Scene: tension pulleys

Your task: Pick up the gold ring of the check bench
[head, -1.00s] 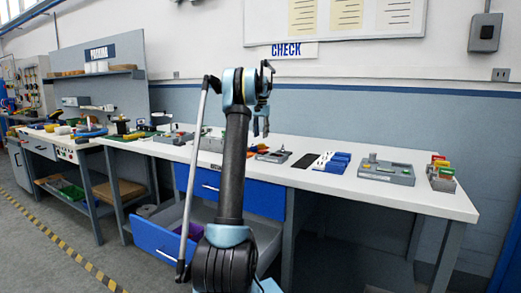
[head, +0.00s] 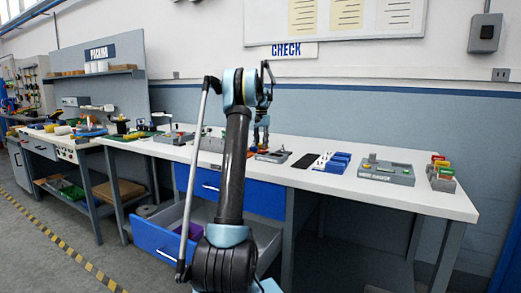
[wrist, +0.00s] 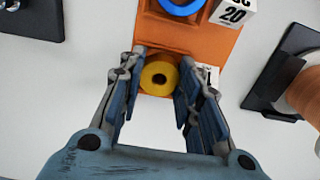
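The gold ring (wrist: 159,78), a yellow ring with a dark centre hole, sits at the near end of an orange holder (wrist: 185,35) in the wrist view. My gripper (wrist: 162,62) is open, with one finger on each side of the ring. A gap shows at the left finger; the right finger is close to the ring, and I cannot tell if it touches. In the head view my gripper (head: 261,143) is low over the check bench (head: 400,192). The ring cannot be made out there.
A blue ring (wrist: 181,5) and a white block marked 20 (wrist: 233,12) are at the holder's far part. A dark stand (wrist: 268,85) with a copper-coloured spool (wrist: 305,92) is at the right. A dark fixture (wrist: 30,18) is at upper left. An open blue drawer (head: 160,244) juts out below the bench.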

